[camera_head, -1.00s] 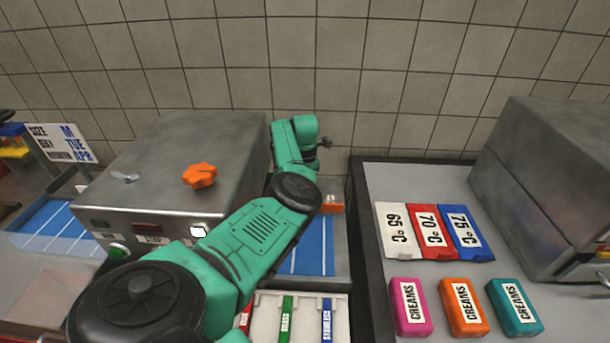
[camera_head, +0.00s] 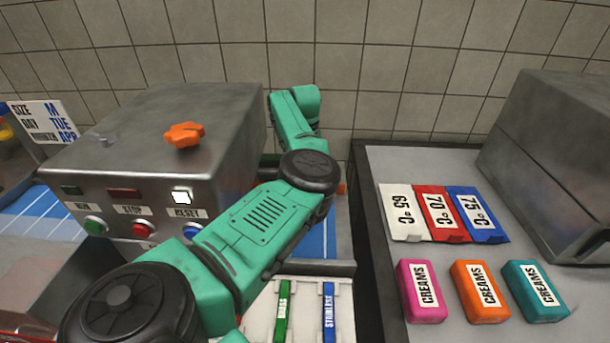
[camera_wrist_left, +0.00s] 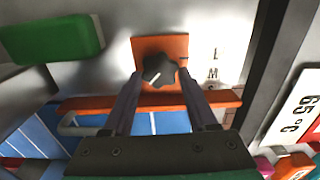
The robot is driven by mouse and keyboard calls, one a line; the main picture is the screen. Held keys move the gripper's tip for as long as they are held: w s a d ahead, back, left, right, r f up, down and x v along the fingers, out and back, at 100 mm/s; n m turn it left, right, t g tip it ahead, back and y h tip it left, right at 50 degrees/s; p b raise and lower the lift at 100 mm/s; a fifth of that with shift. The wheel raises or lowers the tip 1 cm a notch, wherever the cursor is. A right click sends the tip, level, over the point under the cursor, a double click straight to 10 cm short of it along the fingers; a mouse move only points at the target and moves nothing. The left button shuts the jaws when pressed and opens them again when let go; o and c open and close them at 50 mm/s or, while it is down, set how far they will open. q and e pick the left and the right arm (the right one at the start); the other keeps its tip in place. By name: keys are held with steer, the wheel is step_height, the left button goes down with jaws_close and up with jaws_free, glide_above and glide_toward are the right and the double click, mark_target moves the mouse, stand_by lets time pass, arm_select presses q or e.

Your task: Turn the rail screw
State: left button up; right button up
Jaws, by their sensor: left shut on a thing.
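A dark star-shaped knob (camera_wrist_left: 159,70), which looks like the rail screw, sits on an orange plate (camera_wrist_left: 150,45) in the left wrist view. An orange rail (camera_wrist_left: 80,104) crosses below it, over a blue striped surface. My left gripper (camera_wrist_left: 161,79) is shut on the knob, one finger at each side. Size letters (camera_wrist_left: 213,65) are printed to the right of the plate. In the head view my left arm hides the gripper and knob; only a small orange end of the rail (camera_head: 342,188) shows. My right gripper is in neither view.
A steel machine box (camera_head: 160,125) with buttons and an orange knob (camera_head: 184,134) stands left of my arm. A green block (camera_wrist_left: 50,40) is near my gripper. Temperature cards (camera_head: 436,213) and creams packs (camera_head: 478,291) lie on the right counter.

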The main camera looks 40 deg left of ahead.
arm_select(q)
steer(key=n+b, duration=0.2)
steer(key=n, duration=0.1)
steer(key=shift+w+f+n, duration=0.1)
steer(key=shift+n, duration=0.2)
steer(key=shift+n+b, duration=0.6)
steer(key=shift+n, duration=0.4)
steer(key=n, duration=0.2)
steer(key=shift+w+n+b, duration=0.1)
steer(key=shift+n+b, duration=0.2)
steer(key=shift+b, duration=0.05)
steer(key=n, duration=0.4)
steer(key=shift+w+r, duration=0.1)
steer(key=shift+r, duration=0.1)
steer(key=n, duration=0.6)
steer(key=shift+w, duration=0.15)
steer(key=shift+n, duration=0.3)
steer(key=o, duration=1.4)
